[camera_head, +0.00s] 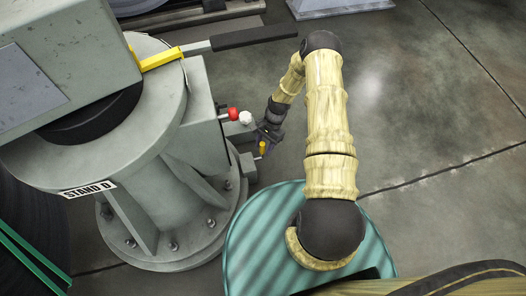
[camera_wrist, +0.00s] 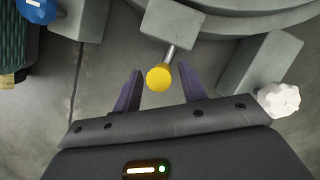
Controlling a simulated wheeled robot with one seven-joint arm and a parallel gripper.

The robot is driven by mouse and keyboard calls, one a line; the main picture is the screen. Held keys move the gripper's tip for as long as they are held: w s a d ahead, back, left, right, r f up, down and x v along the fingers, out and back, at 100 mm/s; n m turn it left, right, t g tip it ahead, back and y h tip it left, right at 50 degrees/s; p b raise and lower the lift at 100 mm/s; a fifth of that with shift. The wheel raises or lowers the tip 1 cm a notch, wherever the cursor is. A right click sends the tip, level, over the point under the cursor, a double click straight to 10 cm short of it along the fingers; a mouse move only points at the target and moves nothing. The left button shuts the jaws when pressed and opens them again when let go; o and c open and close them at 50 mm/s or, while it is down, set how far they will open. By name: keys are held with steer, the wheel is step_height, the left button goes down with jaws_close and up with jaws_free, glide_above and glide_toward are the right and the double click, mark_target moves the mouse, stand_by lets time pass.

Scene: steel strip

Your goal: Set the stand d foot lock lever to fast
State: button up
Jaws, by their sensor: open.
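The grey stand (camera_head: 165,200) carries a "STAND D" label (camera_head: 88,189) and fills the left of the head view. A lever with a yellow ball knob (camera_head: 263,148) sticks out low on its right side. In the wrist view the yellow knob (camera_wrist: 158,78) sits on a short metal stem that comes from a grey block (camera_wrist: 172,22). My gripper (camera_head: 266,137) is open, with one finger on each side of the knob in the wrist view. I cannot tell whether either finger touches it. No marking for the lever's positions is readable.
A red knob (camera_head: 233,114) and a white knob (camera_head: 245,118) are just above my gripper; the white knob (camera_wrist: 280,100) is right of the fingers in the wrist view. A black-handled bar (camera_head: 255,37) reaches over. A blue round part (camera_wrist: 38,8) shows upper left. Floor at right is clear.

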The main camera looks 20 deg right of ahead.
mark_target(261, 151)
steer(key=shift+a+b+x, duration=0.2)
steer(key=shift+x, duration=0.55)
steer(key=shift+a+b+x, duration=0.15)
steer(key=shift+x, duration=0.65)
steer(key=shift+r, duration=0.2)
steer(key=shift+d, duration=0.1)
steer(key=shift+d, duration=0.1)
jaws_close()
steer(key=shift+d, duration=0.1)
